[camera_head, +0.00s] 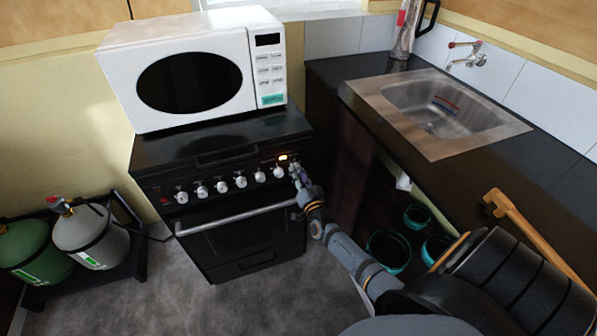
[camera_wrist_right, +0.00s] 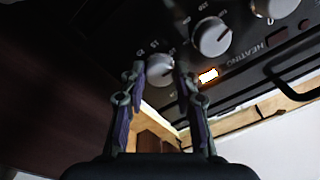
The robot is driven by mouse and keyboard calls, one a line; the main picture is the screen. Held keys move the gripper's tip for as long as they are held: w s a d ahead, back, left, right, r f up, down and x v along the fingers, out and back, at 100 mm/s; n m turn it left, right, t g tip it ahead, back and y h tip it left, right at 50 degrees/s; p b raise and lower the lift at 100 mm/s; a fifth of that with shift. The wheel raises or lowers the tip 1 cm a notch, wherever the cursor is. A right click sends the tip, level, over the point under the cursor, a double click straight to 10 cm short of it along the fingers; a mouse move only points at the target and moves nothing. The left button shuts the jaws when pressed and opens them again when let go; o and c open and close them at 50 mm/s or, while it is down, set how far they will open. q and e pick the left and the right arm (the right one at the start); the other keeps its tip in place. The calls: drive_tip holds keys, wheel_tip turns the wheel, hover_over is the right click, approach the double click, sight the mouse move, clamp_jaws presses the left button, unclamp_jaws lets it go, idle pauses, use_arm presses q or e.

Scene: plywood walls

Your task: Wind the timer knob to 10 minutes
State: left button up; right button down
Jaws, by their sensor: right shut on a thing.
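The black stove (camera_head: 225,160) has a row of white knobs along its front panel. The timer knob (camera_wrist_right: 160,71) is the white-grey one at the end of the row, with small number marks around it. My right gripper (camera_head: 299,174) is at the right end of the panel in the head view. In the right wrist view my right gripper (camera_wrist_right: 160,80) has its two fingers on either side of this knob and is shut on it. The exact angle of the knob is too small to read. My left gripper is not in view.
A glowing orange indicator (camera_head: 283,157) is beside the knob. A white microwave (camera_head: 195,65) stands on the stove. The oven handle (camera_head: 235,218) runs below the knobs. A dark counter with a sink (camera_head: 435,110) is at the right, with teal-rimmed pots (camera_head: 388,252) under it.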

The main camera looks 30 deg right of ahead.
drive_tip(key=shift+n+p, duration=0.45)
drive_tip(key=shift+n, duration=0.85)
drive_tip(key=shift+f+n, duration=0.1)
drive_tip(key=shift+n, duration=0.2)
drive_tip(key=c, duration=1)
unclamp_jaws()
drive_tip(key=v, duration=1.2)
drive_tip(key=shift+d, duration=0.15)
